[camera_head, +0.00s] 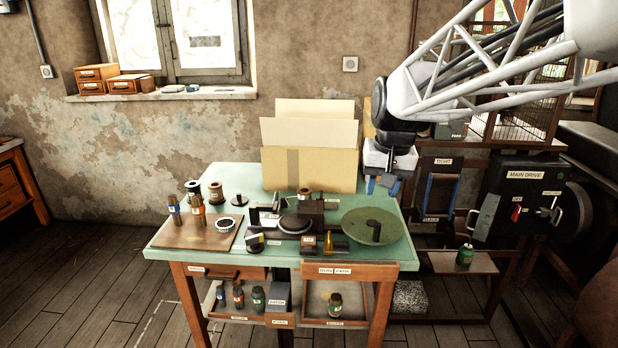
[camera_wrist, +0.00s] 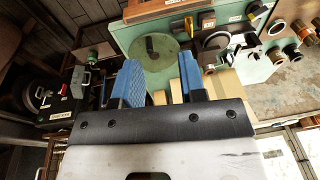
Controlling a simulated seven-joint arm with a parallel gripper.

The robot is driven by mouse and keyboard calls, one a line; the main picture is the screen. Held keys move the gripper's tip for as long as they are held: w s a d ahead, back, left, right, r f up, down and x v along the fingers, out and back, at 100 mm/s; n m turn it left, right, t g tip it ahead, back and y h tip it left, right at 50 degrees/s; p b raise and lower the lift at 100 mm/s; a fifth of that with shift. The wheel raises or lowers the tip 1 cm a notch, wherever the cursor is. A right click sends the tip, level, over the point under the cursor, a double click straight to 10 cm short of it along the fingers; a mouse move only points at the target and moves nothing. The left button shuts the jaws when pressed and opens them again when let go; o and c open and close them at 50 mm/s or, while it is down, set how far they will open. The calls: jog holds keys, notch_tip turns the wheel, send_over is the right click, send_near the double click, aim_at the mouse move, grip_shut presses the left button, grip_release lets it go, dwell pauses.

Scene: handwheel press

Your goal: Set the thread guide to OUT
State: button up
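My gripper (camera_head: 383,186) hangs at the right back of the green table, beside the cardboard sheets. It also shows in the wrist view (camera_wrist: 159,62), where its two blue fingers stand apart with nothing between them. The dark press (camera_head: 296,223) sits on the table, well left of my gripper. It also shows in the wrist view at the upper right (camera_wrist: 216,40). Small labelled fittings stand along its front, including a yellow-marked one (camera_head: 328,241) and a black knob-like one (camera_head: 255,241). Their labels are too small to read, so I cannot tell which is the thread guide or its setting.
A round green disc (camera_head: 372,226) lies right of the press. Cardboard sheets (camera_head: 308,171) stand upright behind it. A brown board (camera_head: 197,234) with spools and bottles is at the left. A black box marked MAIN DRIVE (camera_head: 519,195) stands right of the table.

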jog(key=w+a+f, duration=0.1)
jog(key=w+a, duration=0.2)
jog(key=w, duration=0.4)
jog(key=w+a, duration=0.3)
jog(key=w, duration=0.4)
jog(key=g+y, duration=0.1)
jog(key=g, duration=0.1)
send_over(276, 195)
jog(key=d, duration=0.2)
notch_tip(276, 195, down, 19)
jog(key=shift+w+a, duration=0.15)
jog(key=shift+a, duration=0.05)
jog(key=shift+f, duration=0.2)
jog(key=shift+a+f, duration=0.25)
jog(key=shift+f, duration=0.95)
jog(key=shift+a+f, duration=0.25)
jog(key=shift+f, duration=1)
jog(key=shift+a+f, duration=0.25)
jog(key=shift+f, duration=0.95)
jog(key=shift+c, duration=0.2)
grip_shut()
